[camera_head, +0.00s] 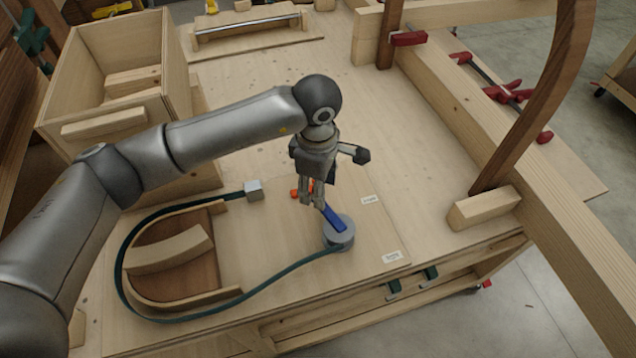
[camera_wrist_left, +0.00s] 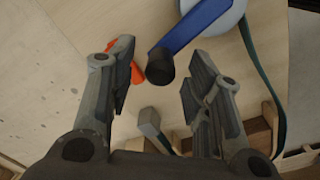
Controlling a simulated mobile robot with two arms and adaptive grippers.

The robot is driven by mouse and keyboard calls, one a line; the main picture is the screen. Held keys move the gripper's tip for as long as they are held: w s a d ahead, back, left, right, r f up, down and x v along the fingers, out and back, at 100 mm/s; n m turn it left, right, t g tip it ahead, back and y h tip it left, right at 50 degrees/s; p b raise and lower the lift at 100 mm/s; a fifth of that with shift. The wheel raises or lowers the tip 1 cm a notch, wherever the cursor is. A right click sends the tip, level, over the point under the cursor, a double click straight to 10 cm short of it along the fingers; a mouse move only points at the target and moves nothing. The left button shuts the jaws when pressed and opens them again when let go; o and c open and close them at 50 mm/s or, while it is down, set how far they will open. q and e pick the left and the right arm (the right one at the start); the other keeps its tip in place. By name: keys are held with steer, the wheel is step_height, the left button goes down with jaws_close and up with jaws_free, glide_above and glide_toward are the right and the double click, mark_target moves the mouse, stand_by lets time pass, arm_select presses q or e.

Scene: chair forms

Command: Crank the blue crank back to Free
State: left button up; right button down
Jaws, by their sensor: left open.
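The blue crank (camera_head: 334,217) sits on a pale grey round drum (camera_head: 341,236) on the wooden bench. In the left wrist view the blue crank arm (camera_wrist_left: 198,25) ends in a black knob (camera_wrist_left: 160,66). My left gripper (camera_head: 312,203) points down over the knob end of the crank. In the wrist view its open fingers (camera_wrist_left: 160,76) stand on either side of the knob, with gaps visible. An orange piece (camera_head: 295,193) lies just beside the gripper. Two small white labels, one farther (camera_head: 371,200) and one nearer (camera_head: 391,256), are too small to read. My right gripper is not in view.
A dark green strap (camera_head: 124,262) runs from the drum around a curved wooden form (camera_head: 180,250) to a grey block (camera_head: 253,190). A wooden box (camera_head: 110,95) stands at the back left. A wooden frame with a curved leg (camera_head: 545,100) stands at the right.

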arm_select(q)
steer(key=shift+f, duration=1.05)
jaws_close()
